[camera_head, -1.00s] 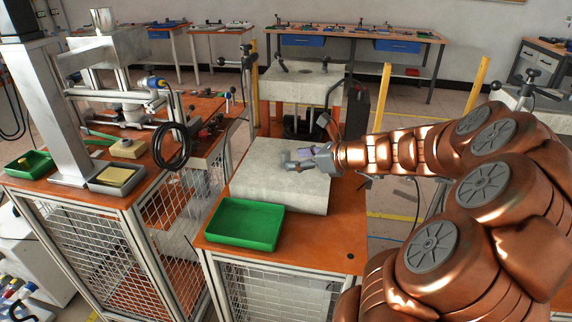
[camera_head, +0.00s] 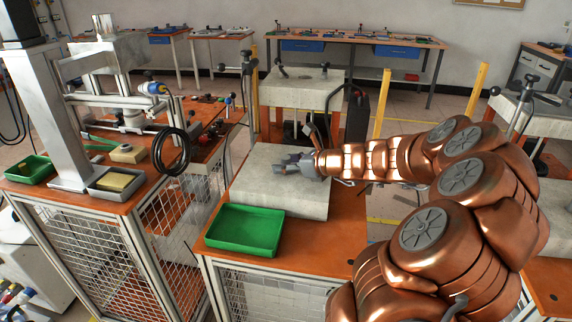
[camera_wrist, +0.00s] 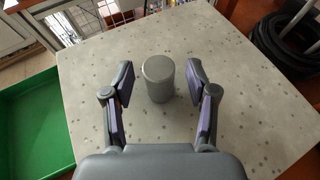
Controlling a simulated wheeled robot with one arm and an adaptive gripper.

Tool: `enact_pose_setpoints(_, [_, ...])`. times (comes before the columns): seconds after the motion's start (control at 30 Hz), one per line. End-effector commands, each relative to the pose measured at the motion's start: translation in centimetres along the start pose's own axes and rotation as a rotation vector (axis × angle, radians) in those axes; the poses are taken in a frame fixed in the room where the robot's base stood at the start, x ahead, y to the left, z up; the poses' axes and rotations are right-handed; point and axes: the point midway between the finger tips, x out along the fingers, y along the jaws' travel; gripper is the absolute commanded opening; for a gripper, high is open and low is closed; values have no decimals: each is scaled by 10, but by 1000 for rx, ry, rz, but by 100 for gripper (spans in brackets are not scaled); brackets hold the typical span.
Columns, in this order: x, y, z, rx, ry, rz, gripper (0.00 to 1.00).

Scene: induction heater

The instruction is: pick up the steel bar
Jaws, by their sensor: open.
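The steel bar (camera_wrist: 159,80) is a short grey cylinder on the pale speckled stone block (camera_wrist: 240,130). In the wrist view its round end faces up toward the camera. My gripper (camera_wrist: 160,76) is open, with one finger on each side of the bar and a gap on both sides. In the head view my gripper (camera_head: 285,166) is low over the block (camera_head: 300,203). The bar cannot be made out clearly there.
A green tray (camera_head: 245,229) stands at the block's front left, also at left in the wrist view (camera_wrist: 30,120). A coiled black cable (camera_head: 171,151) hangs on the bench at left. The block's front part is clear.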

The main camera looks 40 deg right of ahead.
Motion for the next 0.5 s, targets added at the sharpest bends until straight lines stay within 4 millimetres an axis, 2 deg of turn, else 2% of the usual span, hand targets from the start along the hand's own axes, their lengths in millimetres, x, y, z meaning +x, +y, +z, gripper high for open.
enact_pose_setpoints(0.33, [4,0,0,0,1,0,57])
enact_pose_setpoints(0.5, [4,0,0,0,1,0,39])
